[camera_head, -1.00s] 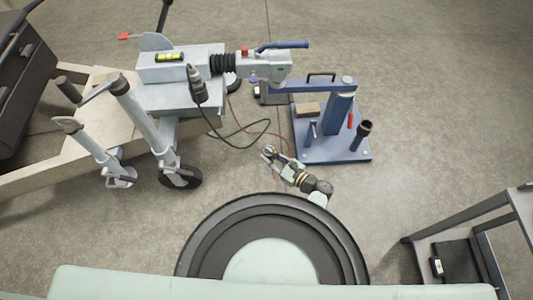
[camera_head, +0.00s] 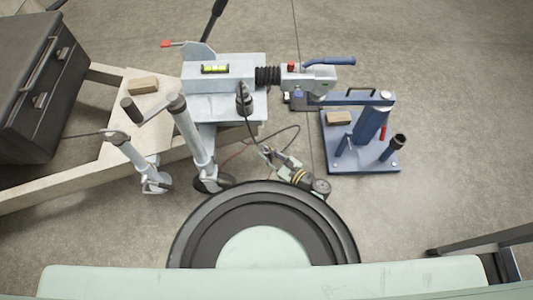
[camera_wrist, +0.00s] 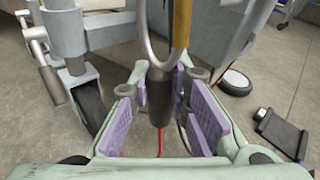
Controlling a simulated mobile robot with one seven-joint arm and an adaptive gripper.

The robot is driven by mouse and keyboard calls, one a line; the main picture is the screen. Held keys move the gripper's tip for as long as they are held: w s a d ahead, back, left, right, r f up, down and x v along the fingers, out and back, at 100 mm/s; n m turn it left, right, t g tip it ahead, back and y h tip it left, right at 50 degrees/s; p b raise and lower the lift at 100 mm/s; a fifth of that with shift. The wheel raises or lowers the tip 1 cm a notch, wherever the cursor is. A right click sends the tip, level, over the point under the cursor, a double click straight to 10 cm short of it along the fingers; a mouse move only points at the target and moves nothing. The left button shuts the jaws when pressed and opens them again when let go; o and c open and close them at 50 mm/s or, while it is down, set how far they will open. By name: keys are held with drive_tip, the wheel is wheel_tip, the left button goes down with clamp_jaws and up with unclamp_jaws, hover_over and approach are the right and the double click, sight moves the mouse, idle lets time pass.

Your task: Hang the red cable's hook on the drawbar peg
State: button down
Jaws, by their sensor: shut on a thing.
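My gripper (camera_head: 268,155) is low in front of the grey drawbar (camera_head: 220,80), right of its small wheel. In the wrist view my gripper (camera_wrist: 160,108) has its purple pads on either side of the red cable's dark hook sleeve (camera_wrist: 160,95) and is shut on it. The hook's bent metal rod (camera_wrist: 149,40) rises above the sleeve, with an orange-yellow strip beside it; its top leaves the picture. The red cable (camera_wrist: 158,145) hangs below the sleeve. The hook stands apart from the drawbar in the head view. I cannot make out the drawbar peg for certain.
A jack leg (camera_head: 193,130) and wheel (camera_head: 213,183) stand left of my gripper. A black plug (camera_head: 244,98) with a dark cable is on the drawbar. A blue hitch stand (camera_head: 362,140) is at the right, a black toolbox (camera_head: 38,80) at the left. The floor at far right is mostly clear.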

drive_tip(key=w+f+b, duration=0.2)
drive_tip(key=w+b, duration=0.4)
drive_tip(key=w, duration=0.4)
drive_tip(key=shift+b, duration=0.4)
idle(0.5)
drive_tip(key=shift+w, duration=0.1)
idle(0.6)
drive_tip(key=c, duration=1.4)
unclamp_jaws()
drive_tip(key=shift+c, duration=0.2)
drive_tip(key=shift+d, duration=0.1)
drive_tip(key=v, duration=0.8)
